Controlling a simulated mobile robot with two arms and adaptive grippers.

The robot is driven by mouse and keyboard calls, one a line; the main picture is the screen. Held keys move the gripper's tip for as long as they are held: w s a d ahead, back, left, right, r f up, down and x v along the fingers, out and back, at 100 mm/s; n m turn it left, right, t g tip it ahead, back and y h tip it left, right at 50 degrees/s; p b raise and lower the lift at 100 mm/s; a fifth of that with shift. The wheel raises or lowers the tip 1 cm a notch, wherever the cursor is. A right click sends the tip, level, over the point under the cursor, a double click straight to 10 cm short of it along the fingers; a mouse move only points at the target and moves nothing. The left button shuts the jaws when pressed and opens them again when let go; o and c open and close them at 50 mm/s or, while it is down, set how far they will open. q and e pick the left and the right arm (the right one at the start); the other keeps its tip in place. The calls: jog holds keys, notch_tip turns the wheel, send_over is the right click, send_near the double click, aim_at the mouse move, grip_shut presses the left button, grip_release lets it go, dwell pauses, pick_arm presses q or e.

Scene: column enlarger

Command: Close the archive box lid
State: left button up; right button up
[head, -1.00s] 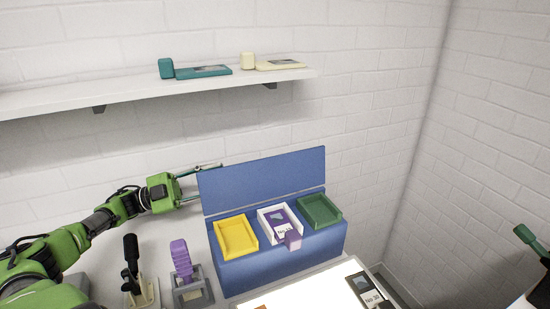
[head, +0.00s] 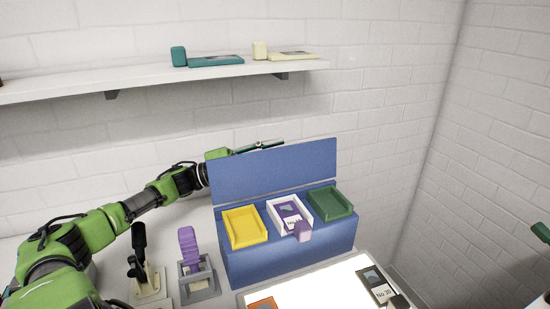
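The blue archive box (head: 290,254) stands on the table. Its blue lid (head: 272,172) is open, standing nearly upright along the back edge. My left gripper (head: 260,146) is at the back left of the lid; a finger shows just above its top edge, and the lid hides the rest. I cannot tell whether it touches the lid or how far it is open. Part of what seems to be my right gripper (head: 541,233) shows at the right edge, far from the box; its state is unclear.
The box holds yellow (head: 245,241), white (head: 276,216) and green (head: 345,207) trays; a purple-labelled item is in the white one. A purple-handled stand (head: 190,250) and black-handled tool (head: 139,245) are left. A bright panel (head: 325,284) lies in front. A shelf (head: 135,82) is above.

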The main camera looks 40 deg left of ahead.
pick_arm(q)
grip_shut()
pick_arm(e)
jog(key=shift+s+d, duration=0.55)
jog(key=shift+s, duration=0.05)
pick_arm(q)
jog(key=shift+d+r, duration=0.1)
pick_arm(e)
jog(key=shift+w+r, duration=0.1)
